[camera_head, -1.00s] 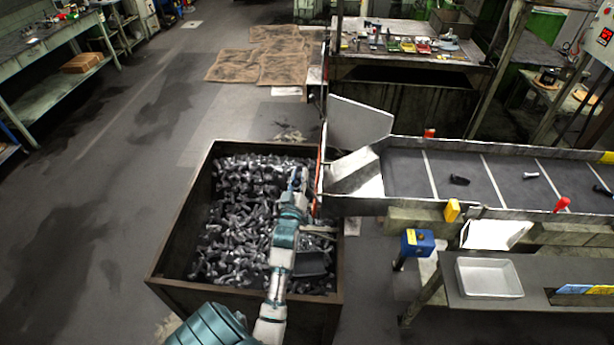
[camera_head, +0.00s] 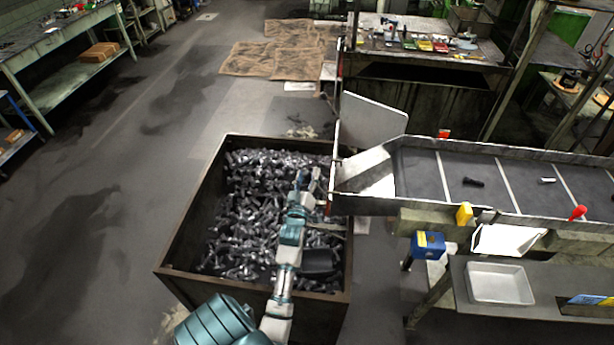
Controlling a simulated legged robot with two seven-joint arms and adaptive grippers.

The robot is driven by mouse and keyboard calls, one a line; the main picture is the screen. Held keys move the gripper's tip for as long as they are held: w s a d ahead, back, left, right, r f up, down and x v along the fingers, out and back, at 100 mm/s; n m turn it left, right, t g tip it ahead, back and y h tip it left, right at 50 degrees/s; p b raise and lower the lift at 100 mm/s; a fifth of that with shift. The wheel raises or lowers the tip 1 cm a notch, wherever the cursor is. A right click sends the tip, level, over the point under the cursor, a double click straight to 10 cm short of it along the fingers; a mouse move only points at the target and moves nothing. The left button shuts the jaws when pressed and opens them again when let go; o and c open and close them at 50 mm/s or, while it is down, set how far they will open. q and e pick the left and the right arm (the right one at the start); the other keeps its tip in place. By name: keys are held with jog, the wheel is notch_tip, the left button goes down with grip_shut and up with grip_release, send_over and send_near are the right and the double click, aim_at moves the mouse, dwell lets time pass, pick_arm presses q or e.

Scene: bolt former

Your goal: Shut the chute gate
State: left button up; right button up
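The chute (camera_head: 366,172) is a pale metal trough at the left end of the conveyor, with an upright grey side plate (camera_head: 372,120) behind it. A thin upright panel with a red edge (camera_head: 334,168), which looks like the chute gate, stands at the chute's mouth, seen nearly edge-on. I cannot tell how far open it is. My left gripper (camera_head: 308,181) is above the bin, just left of this panel. Contact between them is unclear, and the fingers are too small to read. My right gripper is not in view.
A dark, open-topped bin (camera_head: 180,240) full of bolts stands below the chute. The conveyor (camera_head: 422,176) carries a dark bolt (camera_head: 473,182) and a pale one (camera_head: 547,180). A blue box (camera_head: 428,244) and a white tray (camera_head: 499,283) are at right. Floor at left is clear.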

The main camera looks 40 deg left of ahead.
pick_arm(q)
jog(key=shift+a, duration=0.15)
jog(key=shift+s+d, duration=0.2)
jog(key=shift+s, duration=0.2)
jog(key=v, duration=1.1)
jog(key=shift+d+f, duration=0.15)
jog(key=shift+f, duration=0.05)
jog(key=shift+w, duration=0.15)
